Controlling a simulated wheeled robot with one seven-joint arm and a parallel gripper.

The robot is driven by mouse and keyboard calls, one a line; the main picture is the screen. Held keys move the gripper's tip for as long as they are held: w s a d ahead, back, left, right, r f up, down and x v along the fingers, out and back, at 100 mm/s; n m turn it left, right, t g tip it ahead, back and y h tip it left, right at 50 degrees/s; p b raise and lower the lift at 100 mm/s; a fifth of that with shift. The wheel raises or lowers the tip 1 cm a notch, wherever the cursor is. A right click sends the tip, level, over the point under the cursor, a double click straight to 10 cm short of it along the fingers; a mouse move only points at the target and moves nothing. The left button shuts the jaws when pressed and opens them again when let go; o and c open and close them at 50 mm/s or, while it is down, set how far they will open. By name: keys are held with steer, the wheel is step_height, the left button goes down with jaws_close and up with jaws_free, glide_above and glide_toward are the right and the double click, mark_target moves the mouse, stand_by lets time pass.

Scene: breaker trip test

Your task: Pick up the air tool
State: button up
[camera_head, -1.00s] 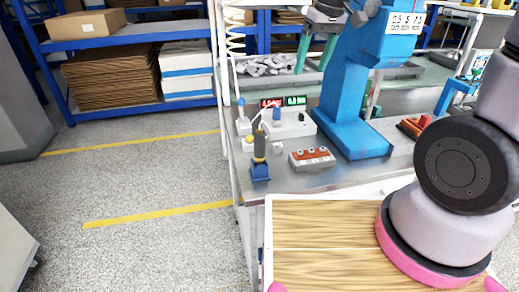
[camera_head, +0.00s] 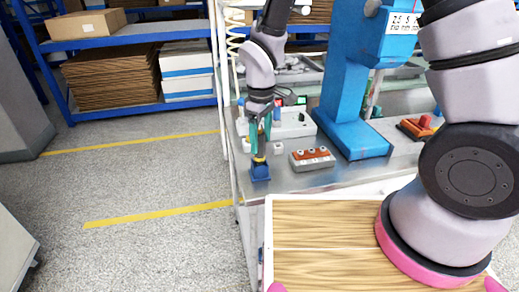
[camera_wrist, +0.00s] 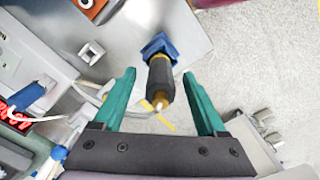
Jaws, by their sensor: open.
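The air tool (camera_wrist: 160,80) stands upright in a small blue holder (camera_head: 260,171) near the left edge of the metal bench. It is dark with yellow-brown bands, and a thin pale line shows by its top end. My gripper (camera_wrist: 160,80) is open, with its green fingers on either side of the tool in the wrist view. The fingers appear apart from the tool's body there.
A red-topped block (camera_head: 312,159) with several knobs stands right of the holder. A white device (camera_head: 292,125) sits behind it. A tall blue press (camera_head: 350,110) stands further right. A small white piece (camera_head: 279,148) lies near the holder. Floor is open left of the bench.

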mark_target(260, 152)
steer(key=f, duration=0.5)
steer(key=shift+a+f, duration=0.1)
steer(key=shift+a, duration=0.1)
steer(key=shift+c, duration=0.3)
